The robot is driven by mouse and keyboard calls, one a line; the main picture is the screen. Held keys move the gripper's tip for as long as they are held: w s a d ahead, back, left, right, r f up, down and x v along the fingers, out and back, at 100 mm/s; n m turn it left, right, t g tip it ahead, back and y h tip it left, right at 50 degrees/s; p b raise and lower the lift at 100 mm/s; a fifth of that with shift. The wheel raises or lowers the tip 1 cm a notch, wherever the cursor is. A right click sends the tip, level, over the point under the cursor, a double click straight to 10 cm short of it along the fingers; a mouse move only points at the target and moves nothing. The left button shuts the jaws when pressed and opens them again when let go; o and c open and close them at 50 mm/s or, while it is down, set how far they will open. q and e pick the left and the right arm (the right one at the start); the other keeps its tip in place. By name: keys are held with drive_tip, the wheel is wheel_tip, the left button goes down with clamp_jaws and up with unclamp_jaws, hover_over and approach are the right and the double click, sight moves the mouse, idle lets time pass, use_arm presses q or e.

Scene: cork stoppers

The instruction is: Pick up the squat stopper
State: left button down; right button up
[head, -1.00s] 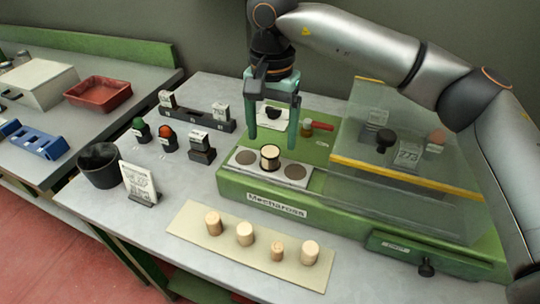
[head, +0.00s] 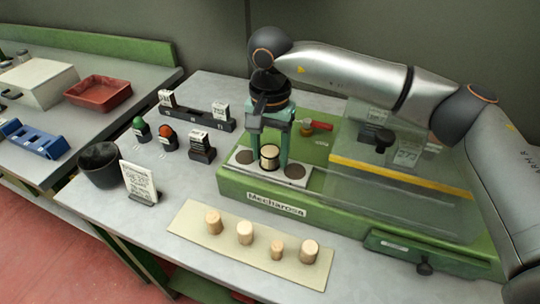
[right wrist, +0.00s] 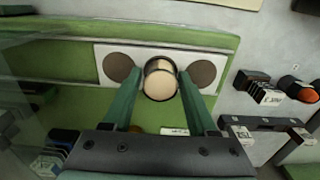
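A wide pale cork stopper (head: 269,152), dark around its side, stands on the middle spot of the white plate on the green machine; it also shows in the right wrist view (right wrist: 160,83). It looks like the squat stopper. My right gripper (head: 267,164) points down around it, one finger on each side. In the right wrist view the gripper (right wrist: 159,76) is open, with a small gap between each finger and the stopper. My left gripper is not in view.
Several pale stoppers, one (head: 244,232), stand on a beige mat (head: 190,237) at the front. The green machine (head: 232,190) has a clear guard (head: 400,185) right of my gripper. A black cup (head: 100,170) and small card holders stand to the left.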

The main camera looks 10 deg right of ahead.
clamp_jaws()
drive_tip(key=shift+r, duration=0.1)
idle(0.3)
